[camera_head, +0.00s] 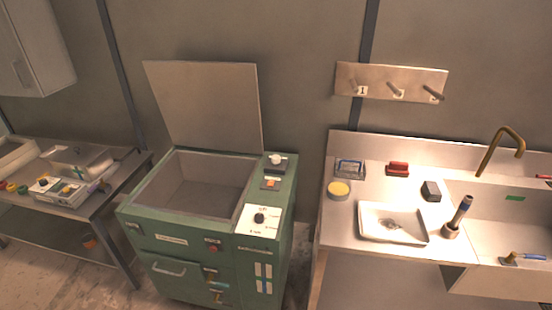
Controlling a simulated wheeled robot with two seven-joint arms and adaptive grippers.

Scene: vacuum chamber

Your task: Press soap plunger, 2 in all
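I cannot clearly make out a soap plunger. An upright, slightly tilted dark cylinder with a pale band (461,212) stands in a small round base on the counter (340,228), at the left edge of the sink; I cannot tell whether it is a soap dispenser. A small dark block (431,191) sits behind it. A round tub with a yellow top (339,190) is at the counter's left edge. Neither of my grippers is in view.
A white tray (374,234) lies at the counter front. A brass faucet (492,150) rises over the sink. A green machine (186,243) with its lid (205,105) raised stands left, apart from the counter.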

